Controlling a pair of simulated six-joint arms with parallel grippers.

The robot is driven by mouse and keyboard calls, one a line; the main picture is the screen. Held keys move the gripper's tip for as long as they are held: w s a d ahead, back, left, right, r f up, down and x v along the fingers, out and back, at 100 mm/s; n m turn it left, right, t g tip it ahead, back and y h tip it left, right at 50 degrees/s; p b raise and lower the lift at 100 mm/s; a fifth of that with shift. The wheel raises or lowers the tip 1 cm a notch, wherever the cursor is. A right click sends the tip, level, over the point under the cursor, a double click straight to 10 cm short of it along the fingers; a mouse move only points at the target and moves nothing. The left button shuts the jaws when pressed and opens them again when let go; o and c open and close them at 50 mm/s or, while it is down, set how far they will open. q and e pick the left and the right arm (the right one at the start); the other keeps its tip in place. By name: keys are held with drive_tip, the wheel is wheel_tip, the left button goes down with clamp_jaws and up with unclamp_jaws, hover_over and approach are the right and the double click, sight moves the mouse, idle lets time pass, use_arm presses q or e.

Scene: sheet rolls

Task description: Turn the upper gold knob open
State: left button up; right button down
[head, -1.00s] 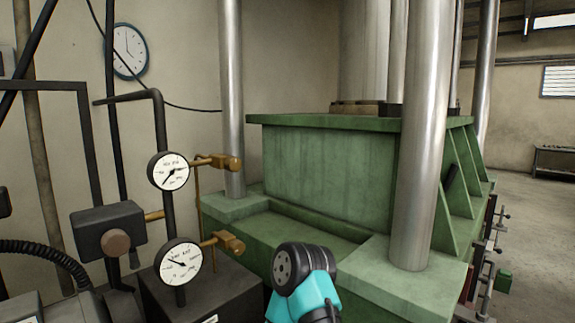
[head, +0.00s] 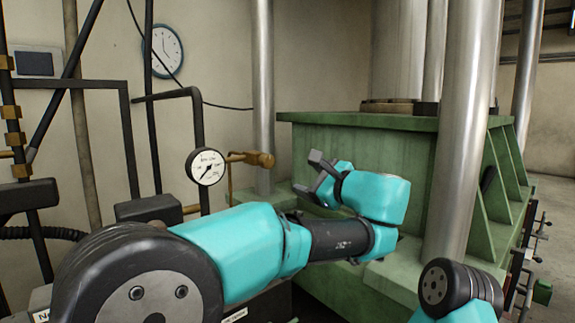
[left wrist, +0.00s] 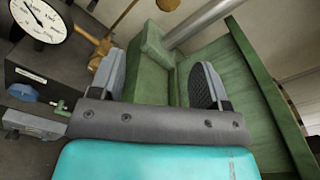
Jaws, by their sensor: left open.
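The upper gold knob (head: 262,159) sits at the end of a thin gold stem, right of the upper white gauge (head: 206,166). My left gripper (head: 310,178) is open and empty, to the right of the knob and slightly lower in the picture, apart from it. In the left wrist view the two grey fingers (left wrist: 162,76) are spread with nothing between them. A gold fitting (left wrist: 98,50) and a gauge (left wrist: 38,20) show there at upper left; I cannot tell which pair they are. My left arm hides the lower gauge and knob in the head view. My right gripper is not in view.
A green press base (head: 345,160) and a tall steel column (head: 465,130) stand right of and behind the gripper. A dark vertical pipe (head: 201,120) rises beside the gauge. A thinner steel column (head: 263,90) stands behind the knob.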

sight(270, 162)
use_arm(q)
drive_tip(key=shift+s+d+r+y, duration=0.2)
drive_tip(key=shift+s+r+y, duration=0.15)
drive_tip(key=shift+r, duration=0.4)
drive_tip(key=x, duration=1.7)
drive_tip(key=shift+w+a, duration=0.1)
drive_tip(key=shift+w, duration=0.2)
drive_tip(key=c, duration=0.9)
